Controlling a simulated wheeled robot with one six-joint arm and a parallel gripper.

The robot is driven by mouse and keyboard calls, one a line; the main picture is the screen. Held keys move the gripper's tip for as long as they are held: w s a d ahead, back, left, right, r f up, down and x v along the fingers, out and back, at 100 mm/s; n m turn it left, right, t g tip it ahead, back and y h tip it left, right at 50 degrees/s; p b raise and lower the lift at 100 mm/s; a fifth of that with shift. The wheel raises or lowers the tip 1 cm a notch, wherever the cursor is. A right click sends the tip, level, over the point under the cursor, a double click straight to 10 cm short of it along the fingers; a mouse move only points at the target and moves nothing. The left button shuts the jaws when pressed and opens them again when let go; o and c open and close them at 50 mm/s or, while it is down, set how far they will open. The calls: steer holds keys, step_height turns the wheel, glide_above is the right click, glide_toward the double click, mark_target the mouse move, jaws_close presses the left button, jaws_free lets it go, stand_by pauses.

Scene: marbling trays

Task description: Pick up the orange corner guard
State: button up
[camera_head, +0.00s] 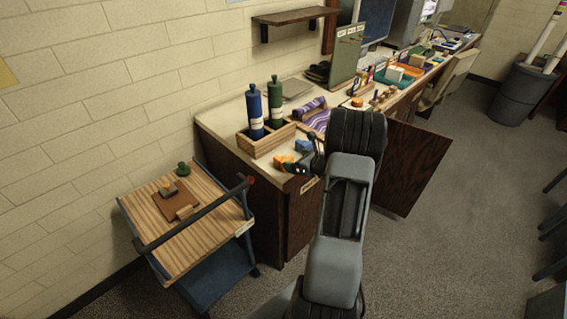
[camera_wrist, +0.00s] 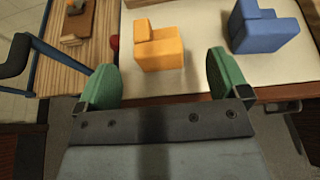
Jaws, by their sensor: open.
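The orange corner guard (camera_wrist: 160,52) is a small stepped block on the pale counter top, close to its front edge. In the head view the orange corner guard (camera_head: 285,162) sits at the near end of the counter, partly beside my gripper. My gripper (camera_wrist: 162,82) is open, its two green fingertips apart, with the orange block ahead and between their lines. Nothing is between the fingers. In the head view my gripper (camera_head: 306,166) is small and dark at the counter edge, its fingers hard to make out.
A blue corner guard (camera_wrist: 262,27) stands to the right of the orange one. A wooden box (camera_head: 268,143) with blue and green bottles stands behind. A wooden-topped cart (camera_head: 205,234) with a dark handle is on the left. An open cabinet door (camera_head: 412,165) hangs at right.

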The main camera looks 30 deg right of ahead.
mark_target(286, 158)
steer(key=shift+a+p+x, duration=0.2)
steer(key=shift+p+x, duration=0.65)
steer(key=shift+x, duration=2.5)
steer(key=shift+c, duration=0.2)
steer(key=c, duration=0.9)
steer(key=shift+c, duration=0.2)
steer(key=shift+r, duration=0.15)
